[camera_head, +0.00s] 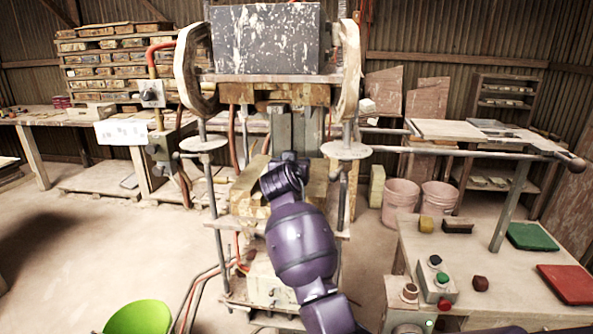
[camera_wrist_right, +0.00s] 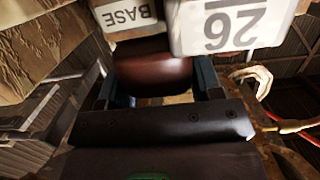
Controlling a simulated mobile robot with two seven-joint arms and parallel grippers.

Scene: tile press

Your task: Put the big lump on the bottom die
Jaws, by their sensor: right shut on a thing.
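The big lump (camera_wrist_right: 153,72), reddish brown and smooth, sits between the two fingers of my right gripper (camera_wrist_right: 158,80) in the right wrist view. The gripper is shut on it. In the head view my purple right arm reaches into the press, and its wrist hides the gripper and the lump. The bottom die (camera_head: 248,196) looks like a yellowish block low in the press, partly behind my arm. In the wrist view, plates reading "BASE" (camera_wrist_right: 128,14) and "26" (camera_wrist_right: 228,28) appear upside down just beyond the lump. I cannot tell whether the lump touches anything there. My left gripper is out of view.
The press's grey upper block (camera_head: 265,40) hangs above, with posts on both sides. On the right table (camera_head: 455,265) are a control box (camera_head: 434,277), a small brown lump (camera_head: 480,283), a yellow lump (camera_head: 427,225), a green mat (camera_head: 531,236) and a red mat (camera_head: 568,284).

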